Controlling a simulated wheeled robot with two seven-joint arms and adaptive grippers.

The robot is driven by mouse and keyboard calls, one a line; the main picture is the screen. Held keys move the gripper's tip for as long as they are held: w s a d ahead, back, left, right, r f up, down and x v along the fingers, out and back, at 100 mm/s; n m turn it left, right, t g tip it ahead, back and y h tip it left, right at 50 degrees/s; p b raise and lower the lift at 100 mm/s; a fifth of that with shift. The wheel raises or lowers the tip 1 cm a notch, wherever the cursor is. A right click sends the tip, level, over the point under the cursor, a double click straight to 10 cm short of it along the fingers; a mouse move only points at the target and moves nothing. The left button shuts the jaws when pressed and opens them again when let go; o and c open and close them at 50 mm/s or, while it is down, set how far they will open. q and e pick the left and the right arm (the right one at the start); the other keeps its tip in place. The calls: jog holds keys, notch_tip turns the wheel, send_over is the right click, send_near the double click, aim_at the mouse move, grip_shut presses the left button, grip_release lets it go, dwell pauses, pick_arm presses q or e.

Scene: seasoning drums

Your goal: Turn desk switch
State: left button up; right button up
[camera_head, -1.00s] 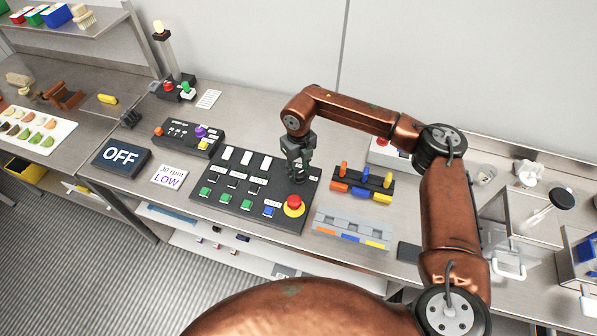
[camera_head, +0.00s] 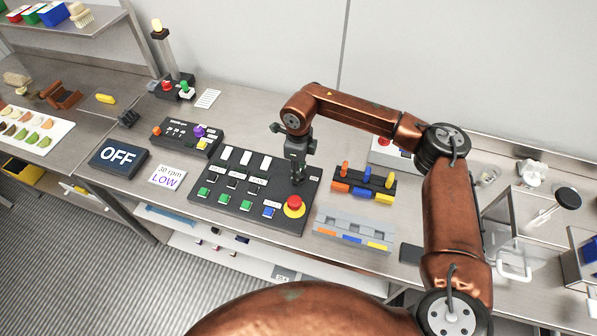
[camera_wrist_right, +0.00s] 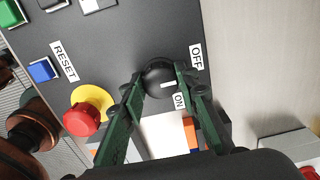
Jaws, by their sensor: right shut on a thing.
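The desk switch is a round black knob (camera_wrist_right: 160,78) with a white pointer mark, on a dark control panel (camera_head: 228,222). OFF and ON labels sit beside it in the right wrist view, and the pointer lies between them. My right gripper (camera_wrist_right: 157,84) points down at the panel, its two green fingers shut on the knob from either side. In the head view the right gripper (camera_head: 298,180) hides the knob. My left gripper is not in view.
A red emergency button on a yellow base (camera_head: 294,206) stands close to the right gripper. A block with coloured pegs (camera_head: 361,184) and a grey slotted tray (camera_head: 352,232) lie to the right. A sign (camera_head: 118,157) reads OFF and a card (camera_head: 166,177) reads LOW.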

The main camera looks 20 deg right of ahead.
dwell(0.4)
jog(key=o, duration=1.1)
jog(key=shift+o, duration=0.2)
notch_tip(320, 180, up, 12)
